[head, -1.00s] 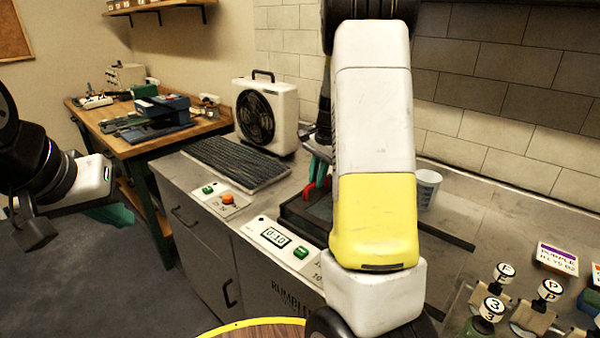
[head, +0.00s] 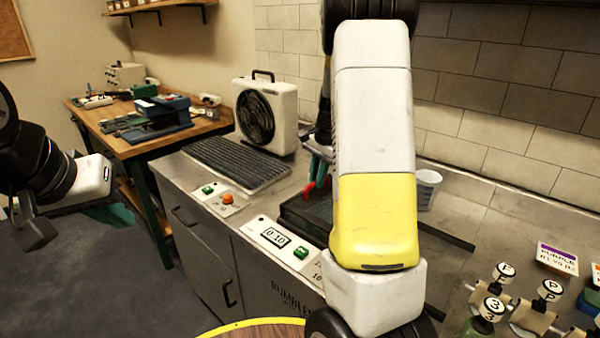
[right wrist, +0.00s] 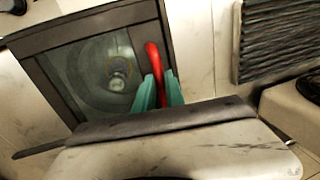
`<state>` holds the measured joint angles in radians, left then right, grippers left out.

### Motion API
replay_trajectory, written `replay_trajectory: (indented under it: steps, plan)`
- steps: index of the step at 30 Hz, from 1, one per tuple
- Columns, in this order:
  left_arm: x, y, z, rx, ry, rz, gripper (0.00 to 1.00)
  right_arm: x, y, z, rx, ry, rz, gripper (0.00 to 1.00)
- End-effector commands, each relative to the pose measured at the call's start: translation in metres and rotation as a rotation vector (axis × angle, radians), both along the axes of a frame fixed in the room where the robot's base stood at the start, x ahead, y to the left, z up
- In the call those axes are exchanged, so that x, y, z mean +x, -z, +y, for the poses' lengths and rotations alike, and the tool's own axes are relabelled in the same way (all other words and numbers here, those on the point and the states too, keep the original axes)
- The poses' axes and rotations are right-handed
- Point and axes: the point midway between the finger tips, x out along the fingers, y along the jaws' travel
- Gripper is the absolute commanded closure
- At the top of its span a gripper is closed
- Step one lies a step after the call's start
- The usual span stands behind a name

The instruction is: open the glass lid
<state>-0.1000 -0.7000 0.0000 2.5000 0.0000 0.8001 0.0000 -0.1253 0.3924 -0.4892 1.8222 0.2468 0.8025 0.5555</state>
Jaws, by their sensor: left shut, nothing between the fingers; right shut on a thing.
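The glass lid (right wrist: 90,72) shows in the right wrist view as a dark-framed pane with a round metal drum visible through it. Its red handle (right wrist: 153,62) stands along the right side of the frame. My right gripper (right wrist: 158,92) has its teal fingers shut on the red handle. In the head view, my right arm hides most of the lid; a dark part of the frame (head: 300,212) and the red handle (head: 312,190) show left of the arm. I cannot tell whether the lid is raised. My left gripper (head: 122,214) is shut and empty, far left, above the floor.
A control panel (head: 276,241) with a display and green button is in front of the lid. A black ribbed mat (head: 236,162) and a white fan (head: 266,115) are to the left. A white cup (head: 427,188) and several labelled stamps (head: 493,308) are to the right.

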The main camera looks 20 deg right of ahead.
Motion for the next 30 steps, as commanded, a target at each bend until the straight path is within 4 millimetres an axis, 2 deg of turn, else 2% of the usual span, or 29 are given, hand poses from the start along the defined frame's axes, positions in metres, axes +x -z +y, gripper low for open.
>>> replay_trajectory:
  steps: [17,23,30]
  plan:
    - [0.0,0.0,0.0,0.0,0.0,0.0,1.0,-0.003,-0.001,-0.002,0.001,0.001,-0.002,1.0]
    - [0.0,0.0,0.0,0.0,0.0,0.0,1.0,-0.028,-0.001,-0.017,0.002,0.004,-0.001,1.0]
    - [0.0,0.0,0.0,0.0,0.0,0.0,1.0,-0.085,-0.001,-0.05,0.002,0.007,-0.002,1.0]
